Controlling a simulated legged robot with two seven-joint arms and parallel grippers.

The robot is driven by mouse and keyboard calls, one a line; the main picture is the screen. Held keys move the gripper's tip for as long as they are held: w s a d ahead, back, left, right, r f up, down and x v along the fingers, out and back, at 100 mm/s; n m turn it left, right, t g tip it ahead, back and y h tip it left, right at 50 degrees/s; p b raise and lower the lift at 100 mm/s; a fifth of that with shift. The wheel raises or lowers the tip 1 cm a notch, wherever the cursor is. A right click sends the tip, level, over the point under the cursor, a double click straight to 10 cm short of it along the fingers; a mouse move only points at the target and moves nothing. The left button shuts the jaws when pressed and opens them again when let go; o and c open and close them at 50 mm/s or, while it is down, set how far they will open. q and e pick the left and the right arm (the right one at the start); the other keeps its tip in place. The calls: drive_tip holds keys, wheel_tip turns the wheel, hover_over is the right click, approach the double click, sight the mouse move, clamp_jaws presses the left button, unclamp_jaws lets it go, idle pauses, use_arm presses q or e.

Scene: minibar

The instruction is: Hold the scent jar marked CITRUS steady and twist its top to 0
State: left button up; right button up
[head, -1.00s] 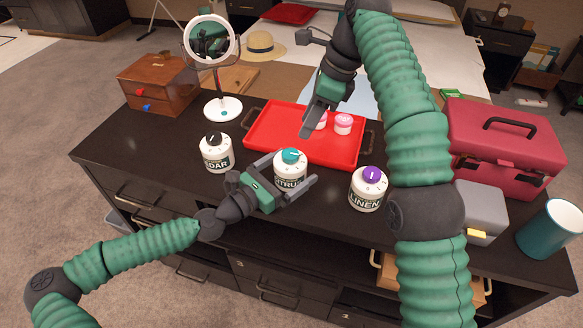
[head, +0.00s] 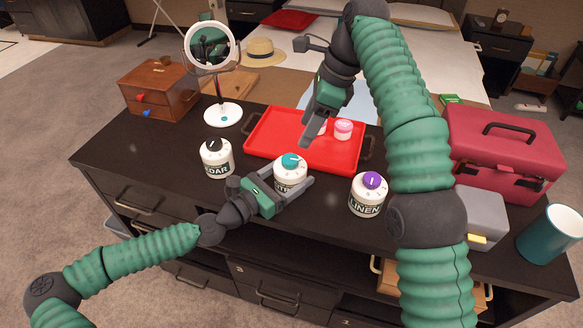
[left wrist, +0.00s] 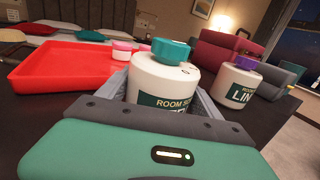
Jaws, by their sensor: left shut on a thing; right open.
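The CITRUS jar (head: 289,174), white with a teal top (head: 291,161), stands upright on the dark cabinet in front of the red tray. My left gripper (head: 287,187) is shut around the jar's body from the front left, its fingers covering part of the label. The left wrist view shows the jar (left wrist: 160,84) between the fingers, its teal top (left wrist: 171,51) above them and clear. My right gripper (head: 314,128) is open and empty above the red tray, behind and above the jar, apart from the teal top. The top's exact setting is too small to read.
A jar with a black top (head: 217,158) stands left, and the LINEN jar (head: 367,194) with a purple top stands right. The red tray (head: 270,150) holds pink-lidded jars (head: 343,129). A mirror (head: 223,115), wooden box (head: 158,88) and red case (head: 505,150) stand around.

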sight(290, 158)
drive_tip(key=s+a+r+n+t+h, duration=0.1)
drive_tip(key=s+n+t, duration=0.1)
drive_tip(key=n, duration=1.1)
drive_tip(key=s+a+r+n+t+h, duration=0.1)
drive_tip(key=s+n, duration=0.1)
drive_tip(key=n, duration=1)
drive_tip(key=x, duration=1.2)
drive_tip(key=shift+w+d, duration=0.15)
drive_tip(key=shift+c, duration=0.2)
clamp_jaws()
